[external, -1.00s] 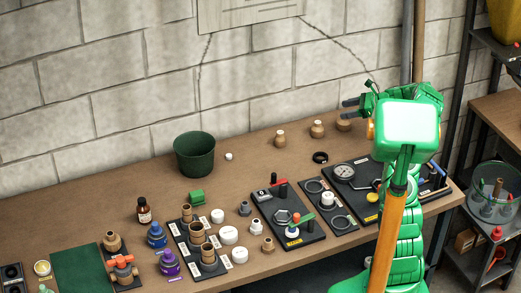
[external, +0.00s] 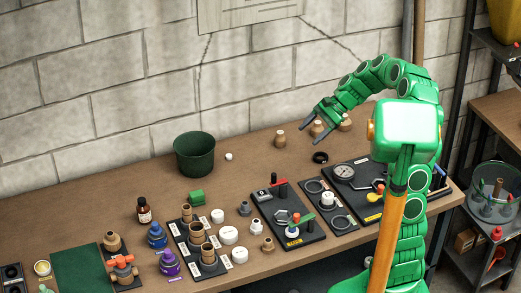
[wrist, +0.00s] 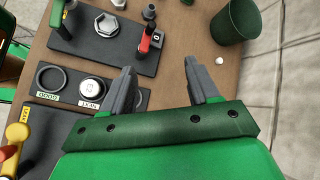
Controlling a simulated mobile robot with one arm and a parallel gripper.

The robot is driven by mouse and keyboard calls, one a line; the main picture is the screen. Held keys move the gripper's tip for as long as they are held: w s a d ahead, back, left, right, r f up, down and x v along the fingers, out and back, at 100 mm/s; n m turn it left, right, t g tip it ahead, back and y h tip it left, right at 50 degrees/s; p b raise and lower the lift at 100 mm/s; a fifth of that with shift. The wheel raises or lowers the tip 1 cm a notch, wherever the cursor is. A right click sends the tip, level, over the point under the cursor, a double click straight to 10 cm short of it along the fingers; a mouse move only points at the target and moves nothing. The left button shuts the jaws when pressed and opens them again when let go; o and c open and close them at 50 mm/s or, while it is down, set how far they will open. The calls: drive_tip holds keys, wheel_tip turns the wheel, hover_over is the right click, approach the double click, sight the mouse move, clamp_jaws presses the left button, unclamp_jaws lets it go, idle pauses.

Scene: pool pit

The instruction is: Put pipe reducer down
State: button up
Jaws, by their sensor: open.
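Several tan stepped fittings look like pipe reducers; I cannot tell which one the task means. My gripper (external: 313,134) is open above the back of the bench, fingers pointing down-left. In the wrist view my gripper (wrist: 162,82) has its fingers spread with nothing between them.
The green pot (external: 194,155) and a small white ball (external: 228,156) stand to the left. In front lie black boards, one with a red handle (external: 279,182), one with rings and a white cap (external: 327,198), one with a gauge (external: 344,172).

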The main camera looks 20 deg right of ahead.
drive_tip(key=s+a+n+g+h, duration=0.3)
drive_tip(key=s+n, duration=0.4)
drive_tip(key=s, duration=1.2)
drive_tip(key=s+d+f+n+h, duration=0.1)
drive_tip(key=s+d+n+h, duration=0.1)
drive_tip(key=s, duration=0.6)
drive_tip(key=s+d+f+n+h, duration=0.1)
drive_tip(key=s+d+h, duration=0.3)
drive_tip(key=s, duration=0.5)
drive_tip(key=shift+d+f+n, duration=0.15)
drive_tip(key=shift+f+n, duration=0.2)
drive_tip(key=shift+n, duration=0.55)
